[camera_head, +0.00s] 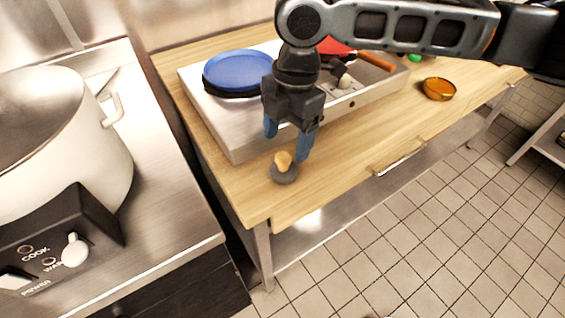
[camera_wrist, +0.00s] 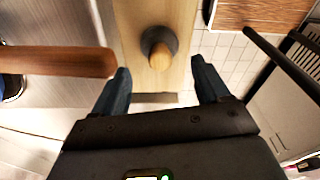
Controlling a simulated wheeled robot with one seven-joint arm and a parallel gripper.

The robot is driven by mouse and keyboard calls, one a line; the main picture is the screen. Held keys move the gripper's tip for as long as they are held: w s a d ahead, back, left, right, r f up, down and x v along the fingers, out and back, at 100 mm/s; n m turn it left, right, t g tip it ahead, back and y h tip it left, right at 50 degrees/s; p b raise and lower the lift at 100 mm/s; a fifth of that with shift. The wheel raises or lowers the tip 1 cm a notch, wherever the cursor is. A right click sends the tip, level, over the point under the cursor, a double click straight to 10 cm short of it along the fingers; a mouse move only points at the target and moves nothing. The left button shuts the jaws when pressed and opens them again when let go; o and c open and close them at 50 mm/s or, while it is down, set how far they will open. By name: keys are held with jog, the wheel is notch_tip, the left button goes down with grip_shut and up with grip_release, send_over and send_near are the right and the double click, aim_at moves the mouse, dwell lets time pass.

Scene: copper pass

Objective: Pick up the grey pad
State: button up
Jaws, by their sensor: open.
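The grey pad (camera_head: 284,177) is a small round dark grey disc with a tan knob on top. It stands on the wooden counter near its front left corner. In the wrist view the pad (camera_wrist: 150,36) shows ahead of the fingertips, roughly centred between them. My gripper (camera_head: 288,145) points down just above the pad, its two blue fingers spread with the knob showing between and below them. I cannot tell the exact height gap.
Behind stands a metal appliance (camera_head: 240,150) bearing a blue plate (camera_head: 238,70) and a red item with a wooden handle (camera_head: 376,61). An amber bowl (camera_head: 438,89) sits farther right on the counter. A big pot (camera_head: 70,150) stands left. Counter right of the pad is clear.

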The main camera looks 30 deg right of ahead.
aim_at(283, 156)
jog(key=shift+s+a+f, duration=0.1)
jog(key=shift+a+f, duration=0.1)
jog(key=shift+f, duration=0.95)
jog(key=shift+w+a+f, duration=0.1)
jog(key=shift+a+f, duration=0.1)
jog(key=shift+f, duration=0.9)
jog(key=shift+s+a+f, duration=0.1)
jog(key=shift+a+f, duration=0.1)
jog(key=shift+f, duration=0.95)
jog(key=c, duration=0.8)
jog(key=shift+r, duration=0.1)
notch_tip(283, 156, up, 10)
jog(key=shift+f, duration=0.1)
jog(key=o, duration=0.4)
jog(key=shift+c, duration=1.4)
